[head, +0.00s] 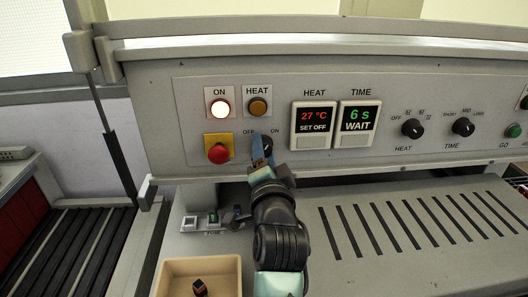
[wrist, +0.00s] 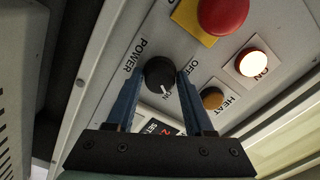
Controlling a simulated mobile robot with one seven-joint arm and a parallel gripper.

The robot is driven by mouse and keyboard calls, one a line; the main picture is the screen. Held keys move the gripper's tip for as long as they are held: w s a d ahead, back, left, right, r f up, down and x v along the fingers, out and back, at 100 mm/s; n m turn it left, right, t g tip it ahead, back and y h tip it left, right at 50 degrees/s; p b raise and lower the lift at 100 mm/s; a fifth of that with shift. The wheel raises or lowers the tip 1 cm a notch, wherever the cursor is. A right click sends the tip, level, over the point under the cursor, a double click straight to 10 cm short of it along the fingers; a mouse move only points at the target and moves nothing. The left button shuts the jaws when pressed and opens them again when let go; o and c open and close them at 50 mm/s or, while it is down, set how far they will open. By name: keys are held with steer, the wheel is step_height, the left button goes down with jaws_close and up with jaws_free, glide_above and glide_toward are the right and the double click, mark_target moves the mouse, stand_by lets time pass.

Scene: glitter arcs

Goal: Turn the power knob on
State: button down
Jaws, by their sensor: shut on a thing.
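The power knob (wrist: 159,70) is a round black knob on the grey control panel, between OFF and ON labels. In the wrist view its white mark points toward the ON label. In the head view the knob (head: 266,141) is largely hidden behind my fingers. My gripper (wrist: 161,76) has its two blue fingers on opposite sides of the knob and is shut on it. It also shows in the head view (head: 262,152), reaching up to the panel. The ON lamp (head: 220,108) above is lit white; it also glows in the wrist view (wrist: 252,63).
A red button (head: 218,154) on a yellow plate sits close left of the knob. An unlit amber HEAT lamp (head: 258,106) is above. Displays (head: 313,125) read 27 °C SET OFF and 6 s WAIT. HEAT (head: 412,128) and TIME (head: 463,127) knobs are farther right. A tan bin (head: 172,280) stands below.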

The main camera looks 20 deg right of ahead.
steer(key=shift+c, duration=1.4)
jaws_free()
steer(key=shift+s, duration=0.15)
steer(key=b+v, duration=0.2)
steer(key=v, duration=1)
steer(key=shift+s+b, duration=0.35)
steer(key=shift+b, duration=0.05)
steer(key=shift+a+r, duration=0.1)
steer(key=s+a+r+n+t+y, duration=0.1)
steer(key=s+a+r+n+t, duration=0.2)
steer(key=r, duration=0.7)
steer(key=s+a+r+n+t+y, duration=0.2)
steer(key=s+a+r+n+t, duration=0.1)
steer(key=a+r+n, duration=0.4)
steer(key=s+a+r+n+t+y, duration=0.2)
steer(key=s+a+r+n+t, duration=0.1)
steer(key=r, duration=1)
steer(key=shift+a+r+n+t, duration=0.25)
steer(key=shift+a+n+t, duration=0.25)
steer(key=shift+a+n, duration=0.7)
